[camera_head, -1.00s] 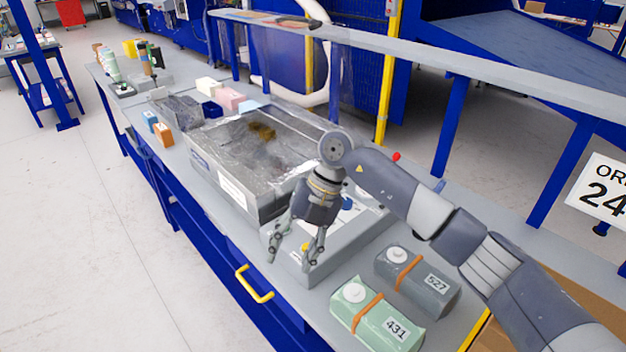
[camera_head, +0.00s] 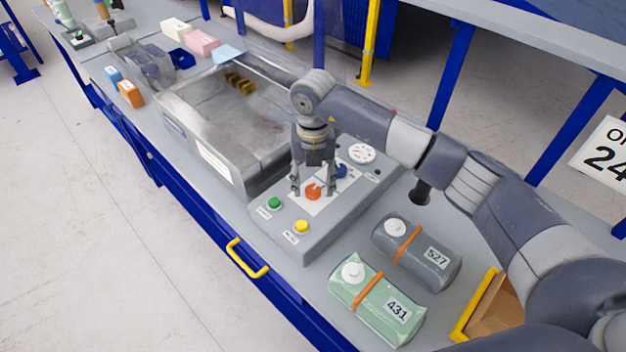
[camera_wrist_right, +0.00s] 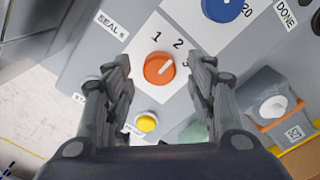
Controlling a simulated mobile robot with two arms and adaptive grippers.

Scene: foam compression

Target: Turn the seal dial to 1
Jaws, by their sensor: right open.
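The orange seal dial (camera_head: 313,192) sits on the sloped grey control panel (camera_head: 282,238). In the right wrist view the dial (camera_wrist_right: 159,68) has the numbers 1, 2 and 3 around it, with 1 at its upper left and a "SEAL" label farther left. A faint line on the dial seems to point up and right, near 2; I cannot read it surely. My right gripper (camera_head: 313,189) is open and points down over the dial. In the wrist view its fingers (camera_wrist_right: 162,72) stand on both sides of the dial, with gaps. My left gripper is not in view.
A blue dial (camera_head: 342,170), a round gauge (camera_head: 361,153), a green button (camera_head: 274,203) and a yellow button (camera_head: 302,226) share the panel. A clear-lidded chamber (camera_head: 225,120) stands behind it. Bags 431 (camera_head: 372,312) and 527 (camera_head: 425,258) lie to the right.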

